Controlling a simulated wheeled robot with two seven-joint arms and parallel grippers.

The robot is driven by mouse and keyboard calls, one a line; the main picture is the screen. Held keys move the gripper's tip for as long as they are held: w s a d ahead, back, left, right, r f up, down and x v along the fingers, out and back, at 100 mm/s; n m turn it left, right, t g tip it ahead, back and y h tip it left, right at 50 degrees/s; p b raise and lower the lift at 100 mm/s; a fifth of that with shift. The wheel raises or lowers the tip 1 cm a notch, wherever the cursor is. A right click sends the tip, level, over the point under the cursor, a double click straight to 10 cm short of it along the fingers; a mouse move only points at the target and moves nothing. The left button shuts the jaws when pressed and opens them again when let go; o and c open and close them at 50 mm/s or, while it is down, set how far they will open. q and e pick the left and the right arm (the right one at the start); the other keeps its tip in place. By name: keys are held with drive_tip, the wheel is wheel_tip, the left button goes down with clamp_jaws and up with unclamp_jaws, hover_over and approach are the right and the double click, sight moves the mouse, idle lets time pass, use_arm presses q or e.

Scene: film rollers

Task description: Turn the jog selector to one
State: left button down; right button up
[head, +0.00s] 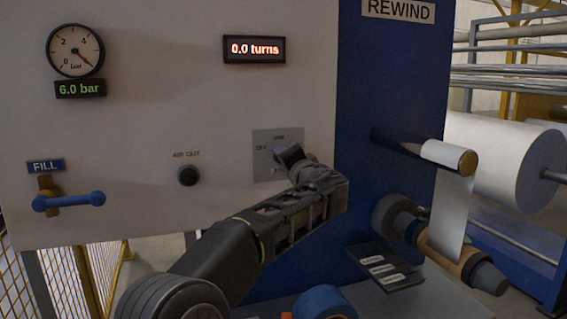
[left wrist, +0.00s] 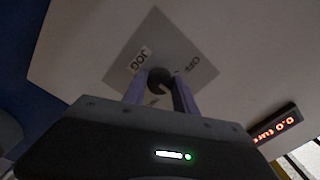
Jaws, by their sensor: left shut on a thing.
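The jog selector is a small dark knob (left wrist: 160,78) on a grey square plate (left wrist: 185,52) on the white panel. In the left wrist view the plate carries the words JOG and OFF. The plate also shows in the head view (head: 264,142), partly covered by my gripper. My left gripper (head: 289,156) is at the plate, and in the left wrist view its two fingers (left wrist: 160,92) are closed around the knob. Which mark the knob points to cannot be told. My right gripper is in neither view.
A display reading 0.0 turns (head: 254,49) is above the plate. A gauge (head: 75,50), a blue FILL valve handle (head: 68,201) and an AIR OUT knob (head: 188,176) are to the left. The blue REWIND panel (head: 385,100) and rollers stand to the right.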

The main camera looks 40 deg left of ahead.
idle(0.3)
use_arm(q)
drive_tip(key=c, duration=1)
unclamp_jaws()
drive_tip(key=b+v, duration=0.2)
drive_tip(key=v, duration=0.5)
drive_tip(key=shift+s+d, duration=0.2)
drive_tip(key=shift+d, duration=0.2)
drive_tip(key=shift+m, duration=0.3)
